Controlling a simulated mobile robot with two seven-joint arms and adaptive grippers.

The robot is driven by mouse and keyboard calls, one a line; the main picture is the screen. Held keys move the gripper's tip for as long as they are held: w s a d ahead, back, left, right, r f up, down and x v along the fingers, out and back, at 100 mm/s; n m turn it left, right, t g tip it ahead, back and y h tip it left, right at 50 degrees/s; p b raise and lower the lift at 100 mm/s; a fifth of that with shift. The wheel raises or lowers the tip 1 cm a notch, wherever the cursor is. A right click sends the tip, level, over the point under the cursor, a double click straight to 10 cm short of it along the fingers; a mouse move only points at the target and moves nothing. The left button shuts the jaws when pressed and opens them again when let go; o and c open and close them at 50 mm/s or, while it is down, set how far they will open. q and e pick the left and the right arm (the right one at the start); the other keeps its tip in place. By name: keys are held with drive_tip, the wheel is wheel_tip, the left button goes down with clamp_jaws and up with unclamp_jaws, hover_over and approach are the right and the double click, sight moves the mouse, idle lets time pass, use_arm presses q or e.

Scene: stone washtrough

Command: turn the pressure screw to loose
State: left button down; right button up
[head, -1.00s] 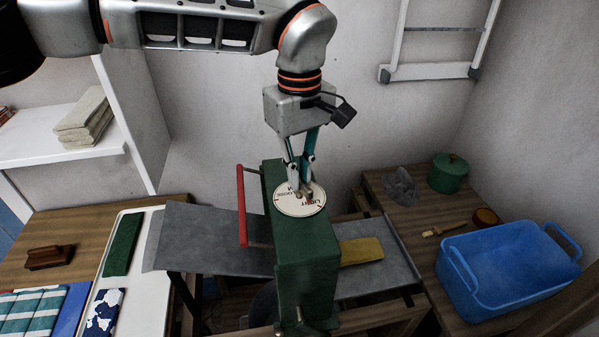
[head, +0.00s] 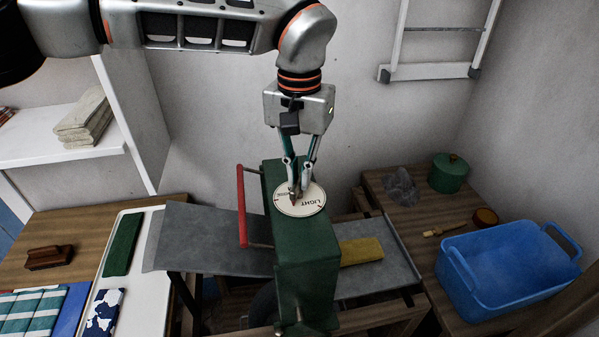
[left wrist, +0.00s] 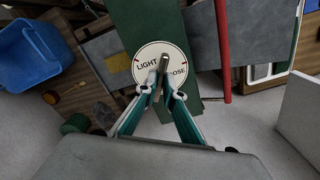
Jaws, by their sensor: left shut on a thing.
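The pressure screw has a round white dial (head: 312,208) on top of a green machine housing (head: 305,255). My left gripper (head: 297,194) reaches down from above and is shut on the screw's small metal handle. In the left wrist view the handle (left wrist: 164,63) sits between the fingertips (left wrist: 163,78) over the middle of the dial (left wrist: 148,52). LIGHT reads left of the handle and a partly covered LOOSE reads right of it. The fingers hide part of the dial. My right gripper is not in view.
A red bar handle (head: 242,205) stands left of the housing. Grey sheets lie on both sides, with a yellow cloth (head: 361,250) on the right one. A blue basin (head: 510,280) and green pot (head: 449,174) stand on the right table. A wooden brush (head: 48,257) lies on the left.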

use_arm(q)
drive_tip(key=shift+w+r+m, duration=0.1)
drive_tip(key=shift+r+m, duration=0.05)
drive_tip(key=shift+m, duration=0.95)
drive_tip(key=c, duration=2.2)
unclamp_jaws()
drive_tip(key=shift+o, duration=0.2)
